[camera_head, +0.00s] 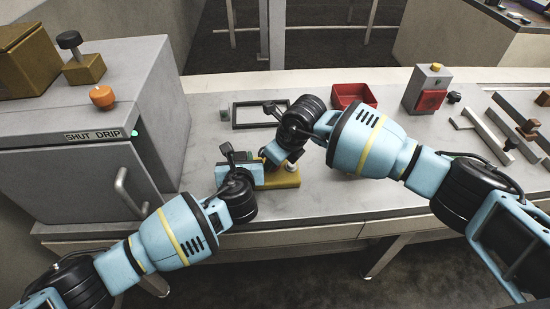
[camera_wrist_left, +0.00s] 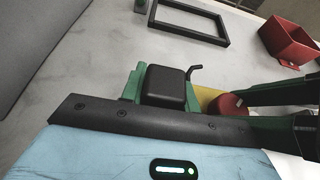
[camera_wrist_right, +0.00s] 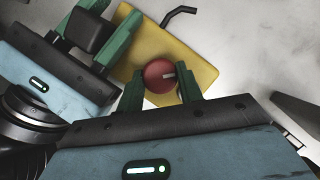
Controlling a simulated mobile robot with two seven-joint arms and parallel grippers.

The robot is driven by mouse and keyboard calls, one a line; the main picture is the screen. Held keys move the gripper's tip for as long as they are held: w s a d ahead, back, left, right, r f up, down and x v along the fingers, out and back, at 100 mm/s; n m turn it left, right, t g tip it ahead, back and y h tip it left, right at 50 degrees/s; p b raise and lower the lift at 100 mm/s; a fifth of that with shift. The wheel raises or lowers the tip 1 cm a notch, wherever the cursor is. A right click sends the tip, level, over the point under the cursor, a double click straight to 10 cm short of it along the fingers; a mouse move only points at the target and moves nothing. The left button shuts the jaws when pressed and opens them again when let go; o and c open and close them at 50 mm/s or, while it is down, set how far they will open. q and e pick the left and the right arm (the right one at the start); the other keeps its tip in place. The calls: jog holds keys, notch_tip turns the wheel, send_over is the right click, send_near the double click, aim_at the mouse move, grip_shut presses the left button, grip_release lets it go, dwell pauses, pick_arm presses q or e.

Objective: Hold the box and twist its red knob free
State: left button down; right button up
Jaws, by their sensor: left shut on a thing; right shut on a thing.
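The box (camera_wrist_right: 195,52) is yellow, with a bent black rod and a dark block (camera_wrist_right: 88,30) at its left end. It rests on the counter and shows partly in the head view (camera_head: 287,179). My left gripper (camera_wrist_left: 165,85) is shut on the dark block, its green fingers on either side. The red knob (camera_wrist_right: 160,76), round with a pale slot mark, sits on the box's near side. My right gripper (camera_head: 277,152) is shut on the knob, a green finger at each side. The head view hides the knob behind my grippers.
A grey cabinet (camera_head: 75,165) marked SHUT DRIP stands at left. Behind are a dark frame (camera_head: 235,116) and a red bin (camera_head: 352,93). A grey unit with a red front (camera_head: 428,88) and loose bars (camera_head: 485,135) lie at right. The counter's front right is clear.

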dwell(0.3)
jog(key=o, duration=1)
jog(key=shift+s+a, duration=0.1)
jog(key=v, duration=0.8)
jog(key=shift+r, duration=0.1)
